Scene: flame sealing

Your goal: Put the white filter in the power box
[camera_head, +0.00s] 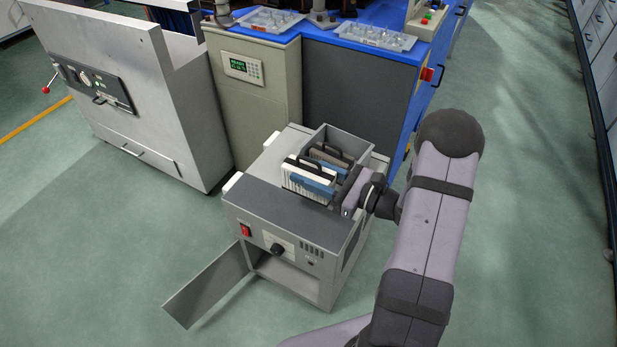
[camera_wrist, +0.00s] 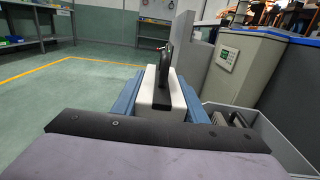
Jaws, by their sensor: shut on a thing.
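The white filter (camera_head: 297,183) is a pale block with a black handle on top. My gripper (camera_head: 318,178) is shut on it, with a blue finger on either side. In the wrist view the filter (camera_wrist: 161,98) sits upright between the blue fingers (camera_wrist: 163,100). It is over the top of the grey power box (camera_head: 290,217), just in front of the grey bin; I cannot tell whether its underside touches the box. The power box has a red switch and a black knob, and its front door (camera_head: 207,286) hangs open at the lower left.
A grey open bin (camera_head: 345,140) stands on top of the box, with a dark filter (camera_head: 328,154) in it. A control cabinet (camera_head: 243,100) stands close behind, and a white machine (camera_head: 125,90) is at left. Open floor lies at right.

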